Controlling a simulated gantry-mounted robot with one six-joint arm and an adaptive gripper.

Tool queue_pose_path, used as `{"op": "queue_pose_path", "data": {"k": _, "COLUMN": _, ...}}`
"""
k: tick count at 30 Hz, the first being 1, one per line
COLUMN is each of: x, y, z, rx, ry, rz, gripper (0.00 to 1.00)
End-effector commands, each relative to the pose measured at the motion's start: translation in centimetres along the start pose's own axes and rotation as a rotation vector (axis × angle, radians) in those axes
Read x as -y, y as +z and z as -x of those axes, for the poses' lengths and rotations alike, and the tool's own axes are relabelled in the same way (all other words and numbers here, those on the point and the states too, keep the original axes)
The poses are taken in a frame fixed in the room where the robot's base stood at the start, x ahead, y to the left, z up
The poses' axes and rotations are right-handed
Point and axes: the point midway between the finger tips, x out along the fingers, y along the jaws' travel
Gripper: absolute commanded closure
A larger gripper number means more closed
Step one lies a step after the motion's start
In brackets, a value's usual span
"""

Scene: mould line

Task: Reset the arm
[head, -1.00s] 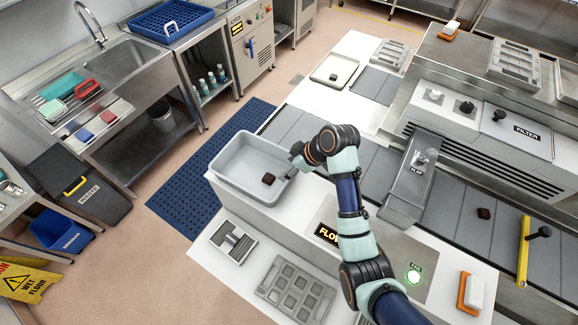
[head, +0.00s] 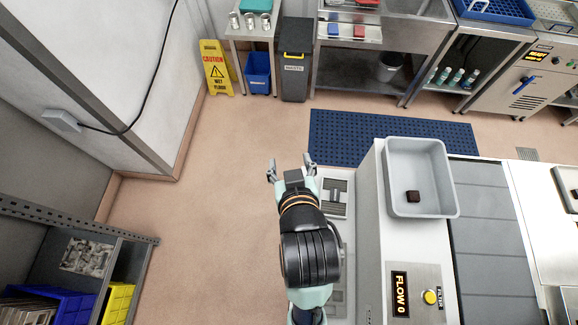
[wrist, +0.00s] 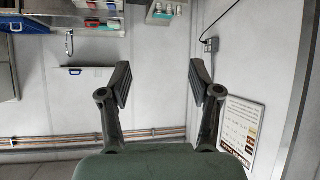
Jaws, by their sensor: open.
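My gripper (head: 292,172) is open and empty in the head view. It is held over the left end of the counter, beside the grey tub and apart from it. In the wrist view its two dark fingers (wrist: 158,88) stand wide apart with nothing between them, facing a pale wall with pipes. The grey tub (head: 450,208) sits on the counter to the right of my arm. One dark brown block (head: 413,196) lies in the tub.
A blue floor mat (head: 350,140) lies beyond the tub. A waste bin (head: 295,75) and a yellow wet-floor sign (head: 216,68) stand at the back. Shelving with blue and yellow bins (head: 117,300) is at lower left. The floor left of my arm is clear.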

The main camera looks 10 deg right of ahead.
Motion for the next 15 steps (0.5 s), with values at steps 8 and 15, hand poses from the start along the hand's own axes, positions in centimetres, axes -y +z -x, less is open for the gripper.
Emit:
{"op": "queue_pose_path", "data": {"k": 8, "x": 5.4, "y": -1.7, "z": 3.6, "rx": -0.106, "ry": -0.065, "rz": -0.033, "gripper": 0.37}}
{"op": "queue_pose_path", "data": {"k": 15, "x": 5.3, "y": -1.7, "z": 3.6, "rx": -0.104, "ry": -0.064, "rz": -0.032, "gripper": 0.37}}
